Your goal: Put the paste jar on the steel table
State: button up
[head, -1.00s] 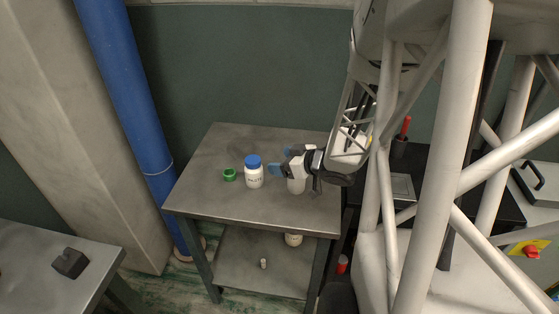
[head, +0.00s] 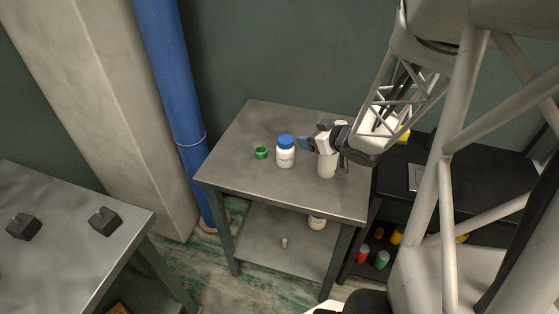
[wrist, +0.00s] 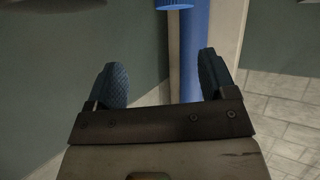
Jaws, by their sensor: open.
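In the wrist view the gap between the fingers (wrist: 163,80) is empty.
A plain white cylinder (head: 327,165) stands below my gripper. A second metal table (head: 75,225) at left holds two dark blocks. A blue pipe (head: 175,80) stands behind. A dark shelf unit (head: 405,180) is at right.

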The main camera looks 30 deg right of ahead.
jog(key=s+a+r+m+g+h, duration=0.25)
jog(key=a+r+h, duration=0.3)
jog(key=r, duration=0.35)
jog(key=s+a+r+m+g+y, duration=0.1)
jog(key=s+a+r+g, duration=0.1)
jog(key=s+a, duration=0.6)
jog(key=s+a+r+g+y, duration=0.1)
jog(key=s+a+r+g, duration=0.2)
jog(key=s+a+g, duration=0.2)
jog(key=s+a, duration=0.3)
jog(key=shift+r+m, duration=0.3)
jog(key=shift+m, duration=0.05)
